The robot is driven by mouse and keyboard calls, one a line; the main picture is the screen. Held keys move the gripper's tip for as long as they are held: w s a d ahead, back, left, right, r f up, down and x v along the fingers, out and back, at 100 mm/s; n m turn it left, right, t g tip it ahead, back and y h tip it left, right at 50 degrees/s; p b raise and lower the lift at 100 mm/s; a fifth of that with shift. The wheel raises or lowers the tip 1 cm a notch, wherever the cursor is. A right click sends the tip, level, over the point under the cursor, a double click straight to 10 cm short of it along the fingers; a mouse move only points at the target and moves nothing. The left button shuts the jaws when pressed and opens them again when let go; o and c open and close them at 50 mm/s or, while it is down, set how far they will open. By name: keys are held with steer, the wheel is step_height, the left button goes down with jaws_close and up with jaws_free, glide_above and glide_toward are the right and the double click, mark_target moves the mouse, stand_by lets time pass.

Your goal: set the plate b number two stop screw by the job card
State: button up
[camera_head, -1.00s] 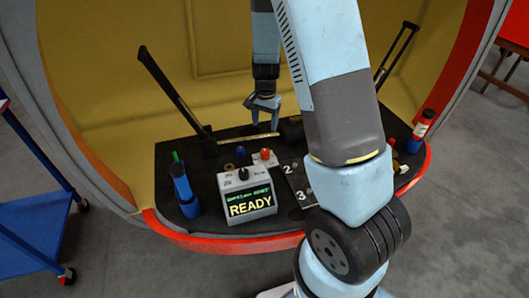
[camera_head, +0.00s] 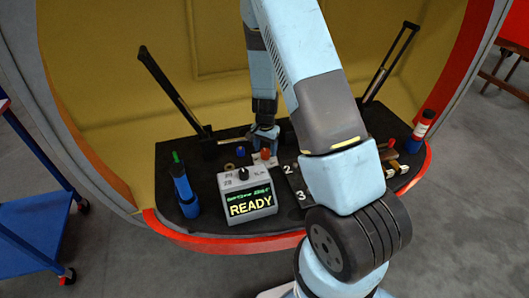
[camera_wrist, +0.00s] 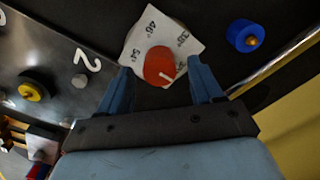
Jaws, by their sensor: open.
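A dark plate marked 2 and 3 (camera_head: 296,185) lies right of the grey box with the READY screen (camera_head: 250,205). In the wrist view the plate (camera_wrist: 85,35) shows its 2, a pale screw head by it and a yellow-centred black knob (camera_wrist: 34,90). I cannot tell which plate is B. A red knob (camera_wrist: 159,66) with a white pointer line sits on a white dial card (camera_wrist: 178,38) marked 46, 38 and 54 degrees. My gripper (camera_wrist: 160,76) is open, its fingertips on either side of the red knob; it also shows in the head view (camera_head: 264,138).
A blue knob with a brass centre (camera_wrist: 245,36) stands near the dial. Black bars rise at both sides of the bench. My arm hides part of the bench.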

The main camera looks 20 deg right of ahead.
steer(key=shift+f, duration=1.05)
steer(key=c, duration=1.1)
steer(key=shift+a, duration=0.15)
